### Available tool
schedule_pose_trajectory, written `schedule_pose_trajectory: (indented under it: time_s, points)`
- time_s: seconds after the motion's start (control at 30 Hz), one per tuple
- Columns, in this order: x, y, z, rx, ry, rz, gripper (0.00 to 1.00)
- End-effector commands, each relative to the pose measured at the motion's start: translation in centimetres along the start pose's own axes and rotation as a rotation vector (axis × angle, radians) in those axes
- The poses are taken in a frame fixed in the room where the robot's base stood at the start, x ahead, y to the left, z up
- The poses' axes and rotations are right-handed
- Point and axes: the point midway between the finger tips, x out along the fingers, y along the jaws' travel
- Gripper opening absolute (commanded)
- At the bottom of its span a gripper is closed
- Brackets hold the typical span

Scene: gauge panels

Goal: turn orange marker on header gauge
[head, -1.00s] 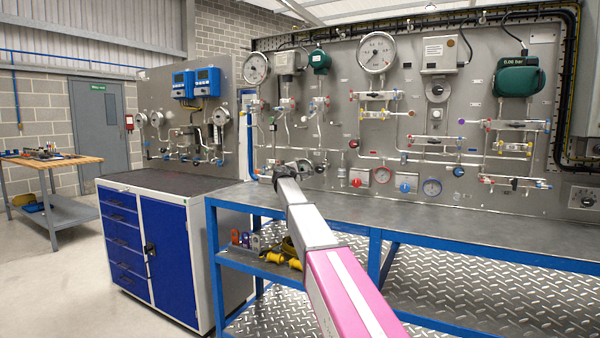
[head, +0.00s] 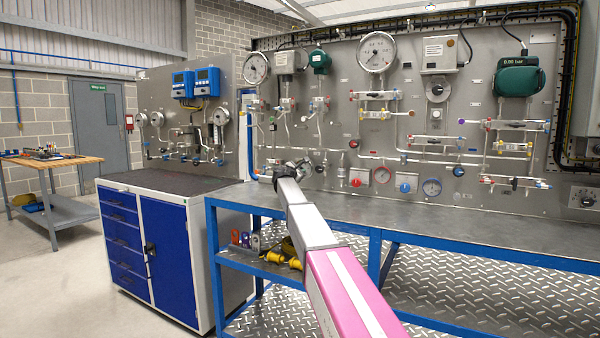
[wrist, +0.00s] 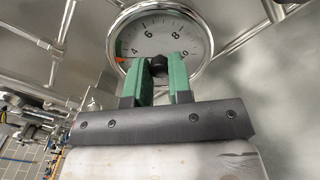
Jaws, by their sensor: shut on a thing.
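The gauge (wrist: 165,28) fills the top of the wrist view, with a white dial, a bright metal rim and the numbers 4, 6, 8 and 10. Its orange marker (wrist: 120,60) sits at the left edge of the dial, near the 4, beside a green band. A black knob (wrist: 159,68) is at the lower middle of the dial. My gripper (wrist: 160,74) has green fingers on both sides of this knob and is shut on it. The fingers cover the lower dial. In the head view my gripper (head: 298,168) is at the panel's lower left, and it mostly hides the gauge.
The grey panel (head: 340,110) carries pipes, valves and other gauges, including a large white one (head: 377,52). Pipes (wrist: 65,50) run close to the left of the gauge in the wrist view. A blue-framed workbench (head: 450,230) with a clear top stands below the panel.

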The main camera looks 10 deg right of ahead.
Motion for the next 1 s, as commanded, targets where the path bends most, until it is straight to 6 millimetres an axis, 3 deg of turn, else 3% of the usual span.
schedule_pose_trajectory:
  time_s: [0.4, 0.43, 0.5, 0.83, 1.0]
  points:
    - [-0.1, -0.1, -0.1, -0.006, 0.002, -0.001, 0.0]
    - [-0.1, -0.1, -0.1, -0.006, 0.002, -0.001, 0.23]
    - [-0.1, -0.1, -0.1, -0.006, 0.002, -0.001, 0.45]
    - [-0.1, 0.0, 0.0, -0.006, 0.001, 0.0, 0.45]
    - [-1.2, -0.1, 0.0, -0.006, 0.001, 0.0, 0.45]
